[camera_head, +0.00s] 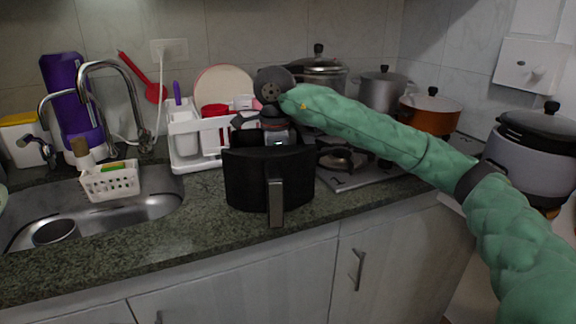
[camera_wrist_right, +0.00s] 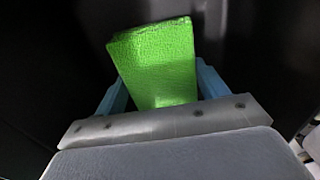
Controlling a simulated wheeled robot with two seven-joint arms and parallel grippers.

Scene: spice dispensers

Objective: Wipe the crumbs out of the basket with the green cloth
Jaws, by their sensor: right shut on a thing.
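The black basket (camera_head: 250,185) with a grey handle stands on the counter near its front edge. My right arm reaches over it from the right, and my right gripper (camera_head: 279,130) points down into its opening. In the right wrist view the right gripper (camera_wrist_right: 160,88) is shut on the green cloth (camera_wrist_right: 155,60), a bright green block-like piece between the two blue fingers. Dark surfaces surround the cloth there; whether it touches the basket's floor or wall I cannot tell. The cloth is hidden in the head view. No crumbs can be made out. My left gripper is not in view.
A white dish rack (camera_head: 185,135) stands behind the basket to the left. The sink (camera_head: 150,207) with a white caddy (camera_head: 110,182) is at left. A stove with pots (camera_head: 383,92) is behind right, and a grey cooker (camera_head: 525,160) at far right.

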